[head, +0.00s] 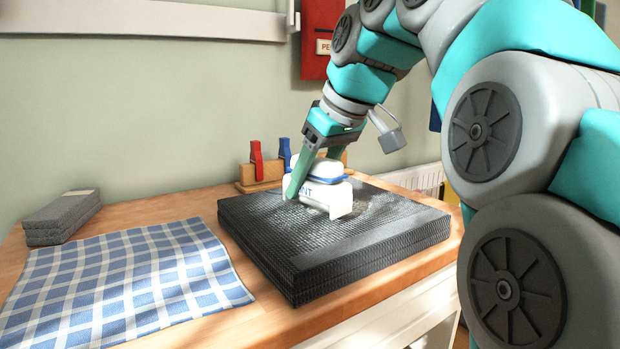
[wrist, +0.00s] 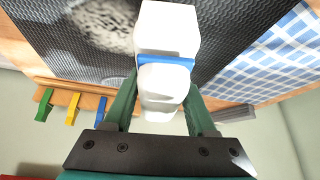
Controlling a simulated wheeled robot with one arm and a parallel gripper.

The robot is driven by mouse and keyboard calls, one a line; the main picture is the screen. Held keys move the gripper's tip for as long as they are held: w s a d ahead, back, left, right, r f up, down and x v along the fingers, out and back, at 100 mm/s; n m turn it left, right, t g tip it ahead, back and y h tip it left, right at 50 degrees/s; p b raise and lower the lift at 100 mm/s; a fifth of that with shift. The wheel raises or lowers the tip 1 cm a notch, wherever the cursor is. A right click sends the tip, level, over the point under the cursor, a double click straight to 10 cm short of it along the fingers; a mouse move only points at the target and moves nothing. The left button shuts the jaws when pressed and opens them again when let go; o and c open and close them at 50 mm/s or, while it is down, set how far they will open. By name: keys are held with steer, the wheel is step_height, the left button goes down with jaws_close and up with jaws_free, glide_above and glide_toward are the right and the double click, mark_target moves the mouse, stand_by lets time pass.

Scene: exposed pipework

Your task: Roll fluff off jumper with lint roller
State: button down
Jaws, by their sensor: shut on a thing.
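A dark knitted jumper (head: 280,255) lies folded in a thick square on the wooden worktop. A pale, speckled patch of fluff (wrist: 103,25) shows on it in the wrist view, beside the roller head. The white and blue lint roller (head: 328,196) is in my gripper (head: 318,182), its white head low over the middle of the jumper. I cannot tell whether the head touches the knit. In the wrist view the fingers of my gripper (wrist: 158,100) are closed on both sides of the roller's white handle (wrist: 160,85), below its blue band.
A blue checked cloth (head: 125,280) lies left of the jumper. A grey folded stack (head: 62,215) sits behind it. A wooden rack with coloured pegs (head: 257,160) stands at the back against the wall. A red box (head: 320,45) hangs above. The worktop's front edge is close to the jumper.

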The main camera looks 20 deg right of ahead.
steer(key=shift+f+b, duration=0.55)
steer(key=shift+f, duration=0.3)
steer(key=shift+d, duration=0.1)
steer(key=shift+w+d+r, duration=0.1)
steer(key=shift+w+d, duration=0.15)
steer(key=shift+d, duration=0.5)
steer(key=shift+w+d+f, duration=0.1)
steer(key=shift+w+d, duration=0.2)
steer(key=shift+d, duration=0.5)
steer(key=shift+w+d+r, duration=0.1)
steer(key=shift+w+d, duration=0.15)
steer(key=shift+d, duration=0.5)
steer(key=shift+w+d+p, duration=0.15)
steer(key=shift+w+d, duration=0.15)
steer(key=shift+d, duration=0.65)
steer(key=shift+w+d+p, duration=0.15)
steer(key=shift+w+d, duration=0.15)
steer(key=shift+d, duration=0.65)
steer(key=shift+w+d+p, duration=0.15)
steer(key=shift+w+d, duration=0.15)
steer(key=shift+d, duration=0.65)
steer(key=shift+a, duration=0.1)
